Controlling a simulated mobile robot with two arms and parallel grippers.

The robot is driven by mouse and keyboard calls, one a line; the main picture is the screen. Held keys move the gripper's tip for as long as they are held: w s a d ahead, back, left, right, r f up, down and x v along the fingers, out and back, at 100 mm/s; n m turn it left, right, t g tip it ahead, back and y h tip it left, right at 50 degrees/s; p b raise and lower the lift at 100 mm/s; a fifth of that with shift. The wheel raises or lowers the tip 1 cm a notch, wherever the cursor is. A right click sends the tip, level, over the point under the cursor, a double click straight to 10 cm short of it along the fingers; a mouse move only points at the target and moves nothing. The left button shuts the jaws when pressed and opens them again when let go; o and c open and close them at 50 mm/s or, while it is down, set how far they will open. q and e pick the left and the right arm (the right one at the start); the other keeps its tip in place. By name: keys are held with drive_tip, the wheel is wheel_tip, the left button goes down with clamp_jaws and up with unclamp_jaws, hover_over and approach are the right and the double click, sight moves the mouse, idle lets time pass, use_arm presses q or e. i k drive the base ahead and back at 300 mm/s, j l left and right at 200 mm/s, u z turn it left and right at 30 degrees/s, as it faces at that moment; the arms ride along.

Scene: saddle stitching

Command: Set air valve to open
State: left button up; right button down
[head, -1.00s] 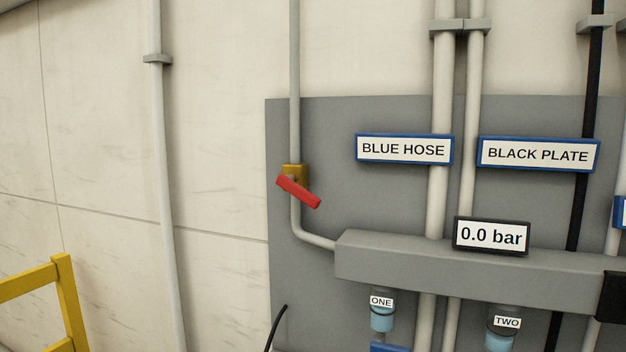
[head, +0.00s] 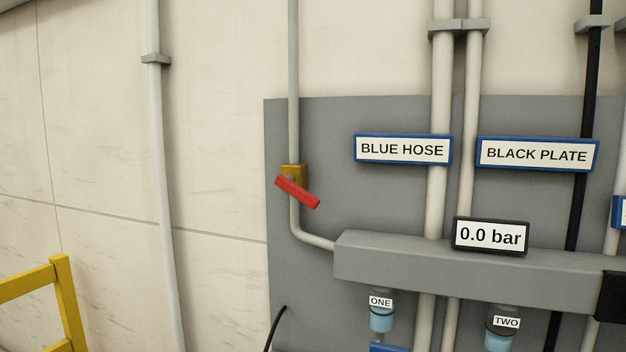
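The air valve (head: 294,173) is a small brass body on a thin grey vertical pipe, at the left side of the grey panel in the head view. Its red lever (head: 297,192) is tilted, sloping down to the right, neither in line with the pipe nor square across it. The pipe bends below the valve into a grey manifold box (head: 460,272). A display (head: 490,236) on the manifold reads 0.0 bar. Neither of my grippers shows in the head view, and nothing touches the lever.
The grey panel (head: 330,120) carries signs reading BLUE HOSE (head: 402,149) and BLACK PLATE (head: 537,154). Blue-ended fittings labelled ONE (head: 381,316) and TWO (head: 503,336) hang below the manifold. A yellow railing (head: 66,300) stands at lower left. The space before the valve is clear.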

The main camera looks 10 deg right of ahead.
sight(287, 183)
drive_tip(key=i+j+z, duration=0.4)
drive_tip(key=j, duration=0.25)
drive_tip(key=i+j+z, duration=0.2)
drive_tip(key=j, duration=0.2)
drive_tip(key=k, duration=0.05)
